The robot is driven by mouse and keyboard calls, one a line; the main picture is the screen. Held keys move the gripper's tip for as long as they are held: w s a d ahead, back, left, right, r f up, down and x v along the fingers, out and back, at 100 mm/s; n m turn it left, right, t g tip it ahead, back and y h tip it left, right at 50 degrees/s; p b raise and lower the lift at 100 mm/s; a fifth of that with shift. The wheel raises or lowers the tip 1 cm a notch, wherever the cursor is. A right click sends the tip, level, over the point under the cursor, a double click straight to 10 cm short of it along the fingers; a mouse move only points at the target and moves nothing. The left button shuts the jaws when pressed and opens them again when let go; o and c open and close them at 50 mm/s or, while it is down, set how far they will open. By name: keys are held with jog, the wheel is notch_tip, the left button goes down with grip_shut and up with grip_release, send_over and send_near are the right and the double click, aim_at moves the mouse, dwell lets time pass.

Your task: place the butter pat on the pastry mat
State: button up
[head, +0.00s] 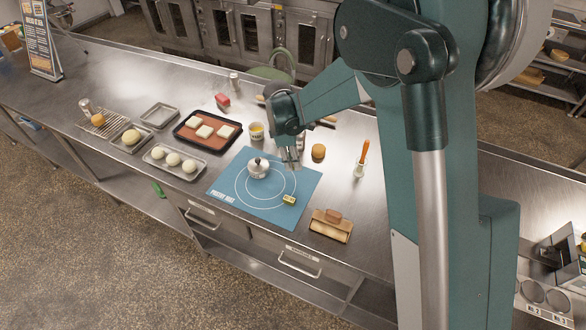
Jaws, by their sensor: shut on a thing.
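The blue pastry mat (232,182), printed with white rings, lies flat on the steel counter. My gripper (290,163) is above the mat's far right part, pointing down. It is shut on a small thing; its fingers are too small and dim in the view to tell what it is. I cannot make out the butter pat for certain. A small yellow block with dark markings (289,199) lies on the mat's right part; I cannot tell what it is.
A silver lidded pot (258,168) stands on the mat. A tray with pale squares (180,134), a dough-ball tray (160,163) and a yellow-filled cup (256,132) stand left. A round brown item (318,151), an orange-handled tool (363,157) and a wooden scraper (331,225) lie right.

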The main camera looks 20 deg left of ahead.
jog(key=shift+f, duration=0.1)
jog(key=shift+f, duration=1.8)
jog(key=shift+f, duration=0.2)
jog(key=o, duration=0.7)
jog(key=shift+r, duration=0.1)
jog(key=shift+r, duration=0.2)
jog(key=r, duration=0.4)
jog(key=a+r, duration=0.1)
jog(key=r, duration=0.6)
jog(key=shift+s+a+r, duration=0.35)
jog(key=shift+r, duration=0.05)
